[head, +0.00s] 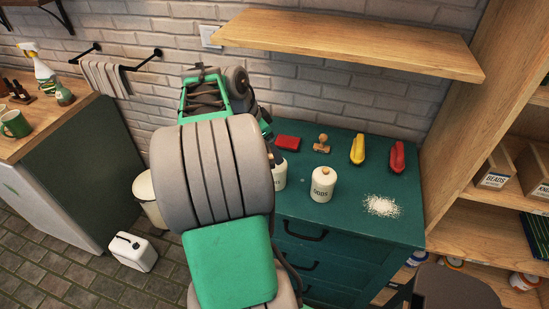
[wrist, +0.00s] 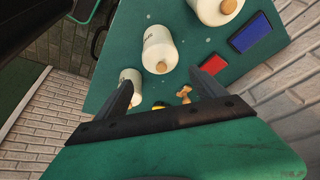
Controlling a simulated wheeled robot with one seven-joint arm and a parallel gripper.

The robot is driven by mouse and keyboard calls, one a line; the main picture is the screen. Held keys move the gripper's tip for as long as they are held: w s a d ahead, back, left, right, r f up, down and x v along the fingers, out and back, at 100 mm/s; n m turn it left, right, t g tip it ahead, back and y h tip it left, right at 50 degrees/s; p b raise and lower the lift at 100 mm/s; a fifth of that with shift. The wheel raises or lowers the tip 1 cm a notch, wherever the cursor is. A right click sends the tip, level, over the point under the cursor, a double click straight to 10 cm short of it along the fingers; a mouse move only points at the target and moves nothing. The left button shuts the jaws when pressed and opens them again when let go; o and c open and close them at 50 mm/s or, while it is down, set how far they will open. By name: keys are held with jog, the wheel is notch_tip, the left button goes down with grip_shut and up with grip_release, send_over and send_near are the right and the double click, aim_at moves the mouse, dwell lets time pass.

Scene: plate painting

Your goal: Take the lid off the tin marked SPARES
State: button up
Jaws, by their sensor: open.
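White tins with round wooden lid knobs stand on the green cabinet top. In the head view one tin (head: 322,186) shows a short dark label that looks like ODDS, and another tin (head: 280,176) is partly hidden behind my arm. The wrist view shows three tins: one at the top edge (wrist: 207,12), one in the middle (wrist: 157,54), and one beside the left finger (wrist: 136,78). Their lids are on where visible. I cannot read SPARES on any. My gripper (wrist: 162,76) is open and empty above the cabinet top; my arm hides it in the head view.
On the cabinet top (head: 400,234) lie a red pad (head: 287,142), a wooden stamp (head: 320,143), yellow (head: 358,150) and red (head: 398,158) tools, and a white powder heap (head: 381,206). A blue pad (wrist: 250,33) shows in the wrist view. A wooden shelf (head: 345,42) hangs above.

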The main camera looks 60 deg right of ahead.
jog(key=x, duration=0.2)
jog(key=p+x, duration=0.1)
jog(key=x, duration=0.3)
jog(key=shift+w+f+p, duration=0.2)
jog(key=shift+w+p, duration=0.05)
jog(key=shift+p, duration=0.05)
jog(key=shift+a, duration=0.1)
jog(key=shift+c, duration=0.6)
jog(key=shift+a, duration=0.1)
jog(key=c, duration=1.4)
jog(key=shift+f, duration=0.1)
jog(key=shift+c, duration=0.2)
